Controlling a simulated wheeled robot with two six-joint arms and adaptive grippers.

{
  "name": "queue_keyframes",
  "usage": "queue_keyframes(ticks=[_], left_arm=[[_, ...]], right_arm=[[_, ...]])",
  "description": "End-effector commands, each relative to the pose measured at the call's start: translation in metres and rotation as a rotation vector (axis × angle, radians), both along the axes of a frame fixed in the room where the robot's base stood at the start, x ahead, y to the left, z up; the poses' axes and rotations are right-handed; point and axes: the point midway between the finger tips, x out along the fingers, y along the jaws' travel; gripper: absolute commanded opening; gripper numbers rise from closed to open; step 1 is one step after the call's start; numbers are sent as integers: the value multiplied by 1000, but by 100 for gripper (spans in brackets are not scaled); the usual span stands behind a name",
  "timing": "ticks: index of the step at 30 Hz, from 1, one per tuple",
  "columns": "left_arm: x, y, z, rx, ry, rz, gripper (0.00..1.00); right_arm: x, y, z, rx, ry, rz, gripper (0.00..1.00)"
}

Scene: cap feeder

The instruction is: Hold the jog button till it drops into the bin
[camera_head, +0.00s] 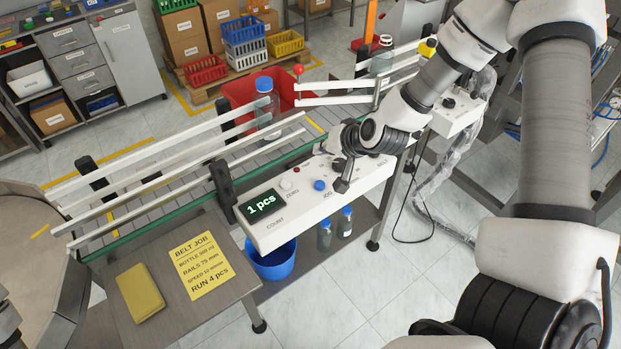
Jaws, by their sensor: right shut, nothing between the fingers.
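A blue button (319,185) sits by the partly hidden JOG label on the white control panel (280,232). My right gripper (342,187) is shut and empty, its tips low over the panel just right of the blue button. I cannot tell whether they touch the panel. A clear bottle with a blue cap (264,84) stands upright on the belt between the rails, in front of a red bin (236,92) behind the belt. The display (262,205) reads 1 pcs. My left gripper is out of view.
White guide rails (150,165) run along the belt. A yellow job card (202,265) reads RUN 4 pcs, beside a yellow cloth (140,292). A white button (286,184) is by ZERO.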

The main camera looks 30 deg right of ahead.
Motion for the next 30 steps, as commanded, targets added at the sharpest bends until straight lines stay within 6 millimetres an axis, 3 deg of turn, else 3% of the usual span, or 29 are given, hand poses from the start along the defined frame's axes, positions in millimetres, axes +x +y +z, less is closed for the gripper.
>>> queue_keyframes(ticks=[10,24,30], left_arm=[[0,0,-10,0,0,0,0],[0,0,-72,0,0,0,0],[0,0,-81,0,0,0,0]], right_arm=[[0,0,-11,-1,1,1,0],[0,0,-78,-2,1,1,0],[0,0,-90,-1,0,0,0]])
